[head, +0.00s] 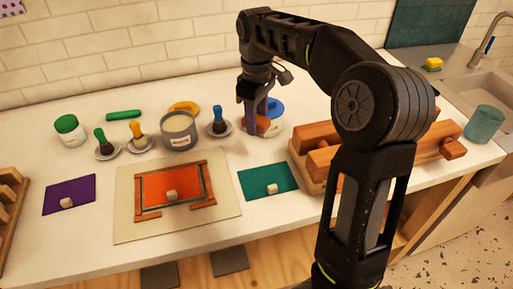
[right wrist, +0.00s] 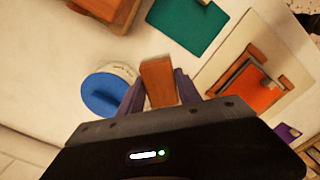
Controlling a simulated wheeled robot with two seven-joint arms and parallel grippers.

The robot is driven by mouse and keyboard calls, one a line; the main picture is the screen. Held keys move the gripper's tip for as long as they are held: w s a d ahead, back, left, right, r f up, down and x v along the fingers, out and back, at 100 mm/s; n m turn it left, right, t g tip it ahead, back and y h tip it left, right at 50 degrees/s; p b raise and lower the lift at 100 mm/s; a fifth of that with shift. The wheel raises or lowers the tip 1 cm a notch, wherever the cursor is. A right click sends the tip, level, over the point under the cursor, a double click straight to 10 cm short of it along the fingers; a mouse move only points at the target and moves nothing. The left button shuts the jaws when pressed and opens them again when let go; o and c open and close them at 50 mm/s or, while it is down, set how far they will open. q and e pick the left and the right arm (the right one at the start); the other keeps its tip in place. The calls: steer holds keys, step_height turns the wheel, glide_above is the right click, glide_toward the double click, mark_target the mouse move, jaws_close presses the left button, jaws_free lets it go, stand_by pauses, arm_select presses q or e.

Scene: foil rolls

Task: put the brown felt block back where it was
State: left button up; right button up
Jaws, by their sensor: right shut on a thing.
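My right gripper (head: 257,122) is shut on the brown felt block (head: 264,125), between the blue brush and the blue-lidded jar. The block (right wrist: 158,82) also shows in the right wrist view, between the fingers of the right gripper (right wrist: 160,92). The blue-lidded jar (right wrist: 108,92) is close beside the block. I cannot tell whether the block touches the worktop. My left gripper is not in view.
An orange sheet (head: 180,183) lies within wooden pieces on a beige board (head: 130,222). A teal mat (head: 257,185) lies right of it, a purple mat (head: 80,190) left. Brushes on dishes and a grey pot (head: 179,143) stand behind. A wooden rack (head: 303,167) is right.

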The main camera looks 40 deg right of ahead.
glide_above(256, 153)
steer(key=shift+d+f, duration=0.15)
steer(key=shift+f, duration=2.15)
step_height(256, 153, down, 3)
steer(key=shift+f, duration=0.4)
steer(key=shift+f, duration=0.1)
steer(key=o, duration=1.3)
